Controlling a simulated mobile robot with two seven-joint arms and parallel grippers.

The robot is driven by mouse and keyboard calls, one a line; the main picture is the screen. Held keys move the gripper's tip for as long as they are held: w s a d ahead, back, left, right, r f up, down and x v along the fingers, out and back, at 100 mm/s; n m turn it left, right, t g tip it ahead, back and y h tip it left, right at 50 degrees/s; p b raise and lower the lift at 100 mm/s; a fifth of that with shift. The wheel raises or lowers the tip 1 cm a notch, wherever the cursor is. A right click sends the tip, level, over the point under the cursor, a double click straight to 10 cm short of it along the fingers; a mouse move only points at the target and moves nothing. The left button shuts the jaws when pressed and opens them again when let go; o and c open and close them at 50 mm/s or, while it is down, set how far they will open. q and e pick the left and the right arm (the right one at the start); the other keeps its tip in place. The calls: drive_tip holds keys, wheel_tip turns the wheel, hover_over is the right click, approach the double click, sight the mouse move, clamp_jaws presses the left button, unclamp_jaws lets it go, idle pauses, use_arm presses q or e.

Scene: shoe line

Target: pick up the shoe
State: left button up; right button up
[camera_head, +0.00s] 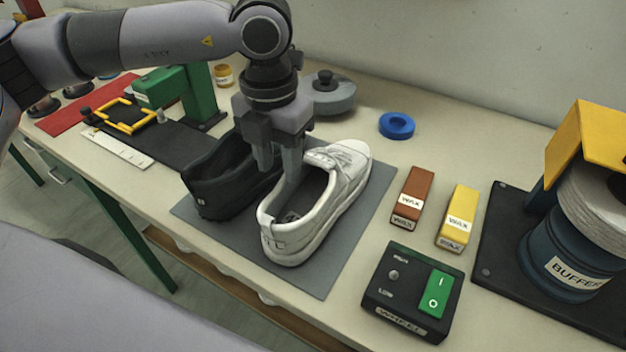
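A white shoe (338,204) and a black shoe (214,178) stand side by side on a grey mat (315,277), the white one on the right. My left gripper (279,172) points down between them. One finger is over the black shoe's opening and the other comes down at the white shoe's left collar. The fingers are apart, with a gap between them. Both shoes rest on the mat. Whether a finger touches either shoe I cannot tell. My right gripper is not in view.
A brown wax block (414,192), a yellow wax block (459,215) and a black switch box (388,305) lie to the right. A buffer wheel (598,215) stands at the far right.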

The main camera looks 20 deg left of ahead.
sight(284, 207)
use_arm(q)
drive_tip(key=f, duration=0.3)
drive_tip(key=f+p, duration=0.1)
drive_tip(key=f, duration=0.3)
drive_tip(key=shift+s+d+f, duration=0.1)
drive_tip(key=shift+s+d, duration=0.05)
drive_tip(key=shift+s, duration=0.05)
clamp_jaws()
